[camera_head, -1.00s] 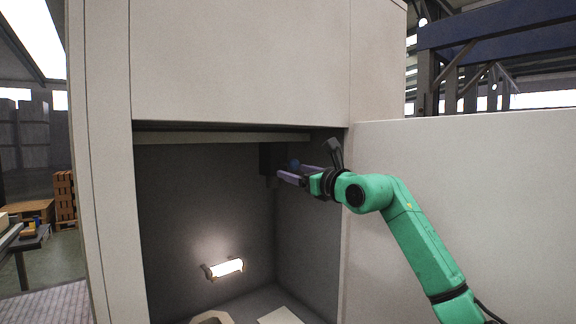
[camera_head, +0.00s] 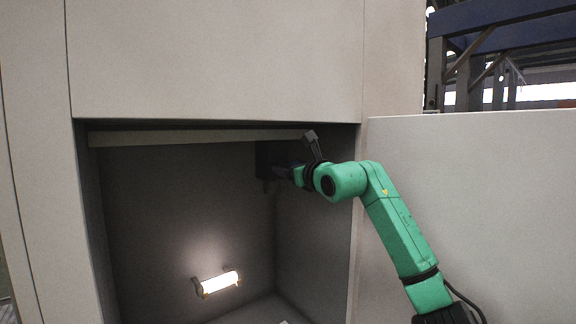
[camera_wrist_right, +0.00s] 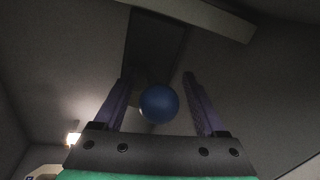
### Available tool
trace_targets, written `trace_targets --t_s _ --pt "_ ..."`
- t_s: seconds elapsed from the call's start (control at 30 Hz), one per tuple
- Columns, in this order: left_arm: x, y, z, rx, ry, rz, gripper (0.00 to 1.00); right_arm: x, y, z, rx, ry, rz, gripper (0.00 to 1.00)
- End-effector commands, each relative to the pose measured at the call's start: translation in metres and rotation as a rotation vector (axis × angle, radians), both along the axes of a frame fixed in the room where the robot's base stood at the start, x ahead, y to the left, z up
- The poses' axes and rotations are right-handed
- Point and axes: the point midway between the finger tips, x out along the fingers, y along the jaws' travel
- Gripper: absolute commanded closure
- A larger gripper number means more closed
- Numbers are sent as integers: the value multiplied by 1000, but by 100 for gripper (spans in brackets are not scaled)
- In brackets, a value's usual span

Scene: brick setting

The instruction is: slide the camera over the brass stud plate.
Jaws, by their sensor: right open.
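My right gripper (camera_head: 282,173) reaches into the open recess, close to a dark upright panel (camera_head: 264,156) high at the corner of its walls. In the right wrist view the panel (camera_wrist_right: 154,48) lies ahead of the fingertips. The gripper (camera_wrist_right: 158,77) is open, its two purple fingers apart. A round blue thing (camera_wrist_right: 159,103) shows between the fingers, clear of both in the picture; I cannot tell whether it is the camera. A small tan patch (camera_wrist_right: 137,90) shows beside it, partly hidden; I cannot tell whether it is the brass stud plate. My left gripper is not in view.
A lit lamp (camera_head: 219,282) is fixed low on the recess's back wall. A pale bar (camera_head: 200,137) crosses the top of the opening, close above my right wrist. A pale wall panel (camera_head: 470,210) stands to the right. The middle of the recess is empty.

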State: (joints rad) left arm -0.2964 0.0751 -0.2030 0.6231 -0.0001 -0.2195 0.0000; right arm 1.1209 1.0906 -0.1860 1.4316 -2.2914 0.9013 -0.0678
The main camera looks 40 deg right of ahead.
Motion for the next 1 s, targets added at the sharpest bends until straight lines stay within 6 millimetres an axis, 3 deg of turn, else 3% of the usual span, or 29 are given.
trace_targets --t_s 0.1,0.3,1.0 --pt "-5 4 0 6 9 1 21 0 0 0 0 0 1 27" --pt "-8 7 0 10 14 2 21 0 0 0 0 0 1 100" --pt "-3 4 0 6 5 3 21 1 0 -2 1 5 0 100"
